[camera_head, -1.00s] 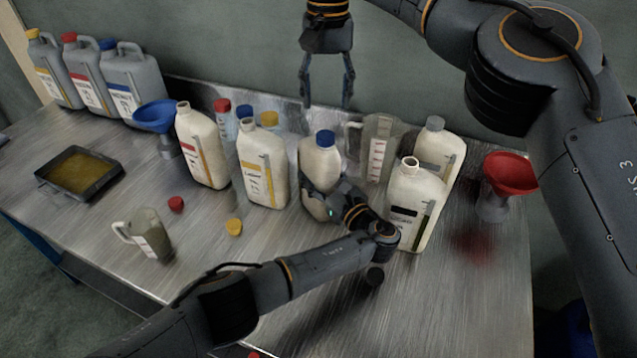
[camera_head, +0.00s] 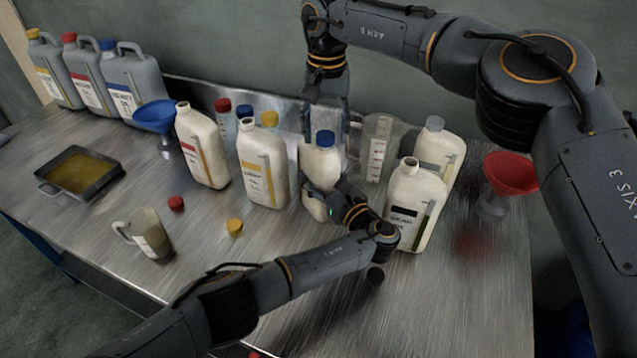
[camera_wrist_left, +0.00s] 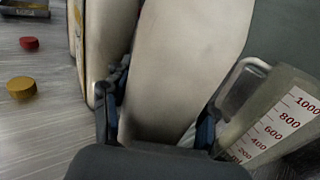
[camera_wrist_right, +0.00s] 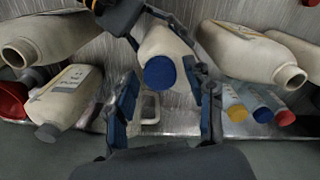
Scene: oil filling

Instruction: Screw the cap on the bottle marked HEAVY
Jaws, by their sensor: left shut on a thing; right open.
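A cream bottle (camera_head: 313,165) with a blue cap (camera_head: 326,138) on its mouth stands upright at the middle of the table. Its label is hidden, so its marking cannot be read. My left gripper (camera_head: 322,197) is shut around the bottle's body from the front; the left wrist view shows the body (camera_wrist_left: 180,75) between the fingers. My right gripper (camera_head: 325,118) points down from above, open, at the cap's height. In the right wrist view the blue cap (camera_wrist_right: 160,73) lies between the spread fingers, with gaps on both sides.
Open cream bottles (camera_head: 263,170) (camera_head: 414,200) stand on both sides. A clear measuring jug (camera_head: 377,150) is close behind right. A red funnel (camera_head: 510,172) stands at right. Loose red (camera_head: 176,203) and yellow (camera_head: 235,226) caps lie front left, near a small jug (camera_head: 150,236).

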